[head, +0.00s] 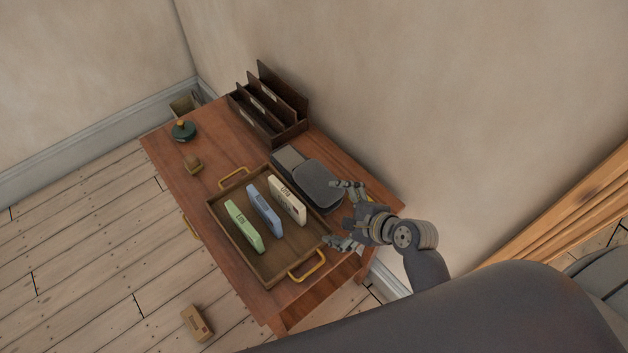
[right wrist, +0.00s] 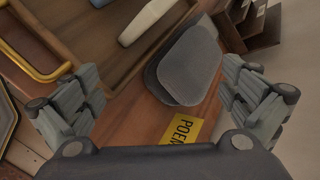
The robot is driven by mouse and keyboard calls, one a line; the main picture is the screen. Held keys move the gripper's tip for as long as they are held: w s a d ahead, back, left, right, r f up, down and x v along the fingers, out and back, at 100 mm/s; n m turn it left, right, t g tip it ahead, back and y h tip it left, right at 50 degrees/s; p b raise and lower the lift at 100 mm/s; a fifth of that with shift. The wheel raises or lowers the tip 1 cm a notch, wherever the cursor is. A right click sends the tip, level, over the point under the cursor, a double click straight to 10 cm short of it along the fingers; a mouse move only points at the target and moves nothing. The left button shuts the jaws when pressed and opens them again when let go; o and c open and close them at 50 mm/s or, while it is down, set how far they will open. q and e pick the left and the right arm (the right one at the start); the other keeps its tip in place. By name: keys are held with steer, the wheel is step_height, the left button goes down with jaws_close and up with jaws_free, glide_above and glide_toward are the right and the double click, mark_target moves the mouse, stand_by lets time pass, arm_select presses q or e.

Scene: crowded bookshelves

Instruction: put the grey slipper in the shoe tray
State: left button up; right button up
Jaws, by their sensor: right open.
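My right gripper (head: 343,214) is open and empty above the desk's right end, near the grey thing. In the wrist view the grey thing shows beyond the spread fingers (right wrist: 163,75). My left gripper is not in view.
A dark file rack (head: 268,109) stands against the wall. A box (head: 196,323) lies on the floor.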

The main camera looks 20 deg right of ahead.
mark_target(316, 174)
steer(key=w+m+t, duration=0.1)
steer(key=m, duration=0.2)
steer(key=w+d+r+m+t, duration=0.1)
steer(key=w+m, duration=0.1)
steer(key=m, duration=0.2)
steer(key=w+d+m+t, duration=0.1)
steer(key=w+m, duration=0.1)
steer(key=m, duration=0.2)
steer(key=shift+w+d+r, duration=0.1)
steer(key=shift+w+r, duration=0.1)
steer(key=shift+w, duration=0.05)
steer(key=x, duration=0.5)
steer(key=shift+w, duration=0.3)
steer(key=shift+d+b+x, duration=0.15)
steer(key=shift+x, duration=1.15)
steer(key=shift+d+b+x, duration=0.1)
steer(key=shift+b+x, duration=0.05)
steer(key=shift+x, duration=1.15)
steer(key=shift+f, duration=0.15)
steer(key=shift+s, duration=0.1)
steer(key=c, duration=1.3)
steer(key=shift+f, duration=0.1)
